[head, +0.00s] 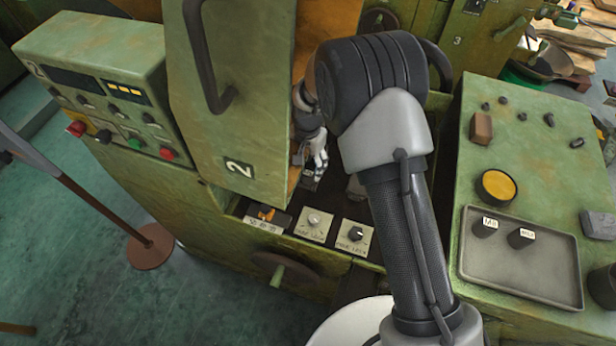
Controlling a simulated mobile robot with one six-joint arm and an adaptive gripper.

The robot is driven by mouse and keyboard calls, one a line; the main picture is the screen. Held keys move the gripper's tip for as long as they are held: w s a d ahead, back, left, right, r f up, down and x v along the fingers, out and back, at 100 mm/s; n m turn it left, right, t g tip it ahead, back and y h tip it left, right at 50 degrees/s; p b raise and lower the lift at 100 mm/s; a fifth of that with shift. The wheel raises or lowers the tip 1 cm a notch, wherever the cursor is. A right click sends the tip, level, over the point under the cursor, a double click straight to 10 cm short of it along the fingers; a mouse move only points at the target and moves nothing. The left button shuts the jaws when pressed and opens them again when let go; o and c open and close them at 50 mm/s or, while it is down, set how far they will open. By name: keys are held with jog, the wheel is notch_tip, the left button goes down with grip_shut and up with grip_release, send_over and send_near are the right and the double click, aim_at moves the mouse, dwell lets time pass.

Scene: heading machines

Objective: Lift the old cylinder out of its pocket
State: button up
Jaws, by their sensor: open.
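My gripper (310,172) reaches down into the dark opening of the green machine, just right of the door marked 2 (235,110). Its pale fingers look open, but they are small and partly shaded. A small dark shape lies right under the fingertips; I cannot tell whether it is the old cylinder. The pocket is not clearly visible. My own arm covers much of the opening's right side.
Labelled knobs (314,222) line the machine's front edge above a handwheel (285,272). At right, a grey tray (520,275) holds two labelled dark cylinders (485,227), beside a yellow-topped tin (496,186). A control box (95,90) stands at left.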

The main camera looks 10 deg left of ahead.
aim_at(308, 173)
jog(key=f, duration=0.1)
jog(key=f+b, duration=0.1)
jog(key=f, duration=0.2)
jog(key=shift+w+f, duration=0.25)
jog(key=shift+f, duration=0.15)
jog(key=shift+r, duration=0.1)
jog(key=shift+c, duration=0.3)
grip_shut()
